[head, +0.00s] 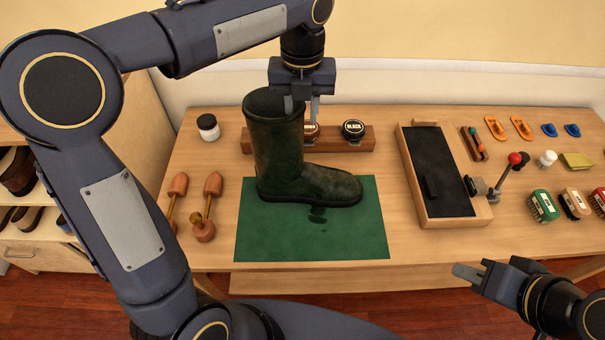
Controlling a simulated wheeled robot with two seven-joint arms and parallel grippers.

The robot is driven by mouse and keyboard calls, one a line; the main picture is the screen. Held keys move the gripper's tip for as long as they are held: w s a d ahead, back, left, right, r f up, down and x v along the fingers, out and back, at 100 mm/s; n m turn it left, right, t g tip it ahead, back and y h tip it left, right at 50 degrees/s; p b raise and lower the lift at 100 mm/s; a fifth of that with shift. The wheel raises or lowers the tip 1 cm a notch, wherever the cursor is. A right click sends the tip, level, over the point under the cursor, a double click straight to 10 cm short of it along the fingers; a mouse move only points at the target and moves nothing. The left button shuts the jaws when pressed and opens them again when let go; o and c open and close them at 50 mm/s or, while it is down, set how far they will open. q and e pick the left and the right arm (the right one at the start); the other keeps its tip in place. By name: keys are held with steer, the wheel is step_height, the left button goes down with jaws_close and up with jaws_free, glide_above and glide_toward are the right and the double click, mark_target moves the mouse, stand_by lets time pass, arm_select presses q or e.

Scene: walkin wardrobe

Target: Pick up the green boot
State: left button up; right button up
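The dark green boot (278,150) stands upright over the green mat (350,240) on the table, toe pointing right. My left gripper (302,106) is over the right side of the boot's top opening, fingers pointing down. Its fingers are apart: the left one is at the opening, the right one just outside the shaft. I cannot tell whether either touches the boot. My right gripper (470,274) is at the lower right, in front of the table edge and away from the boot. Only one of its fingers shows clearly.
A wooden holder with round tins (354,130) stands behind the boot. Wooden shoe trees (210,195) and a white jar (208,126) are left of it. A wooden tray with a dark pad (437,170) and several brushes (543,206) are to the right. Dark spots mark the mat.

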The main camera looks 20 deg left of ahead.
arm_select(q)
jaws_close()
stand_by(1.4)
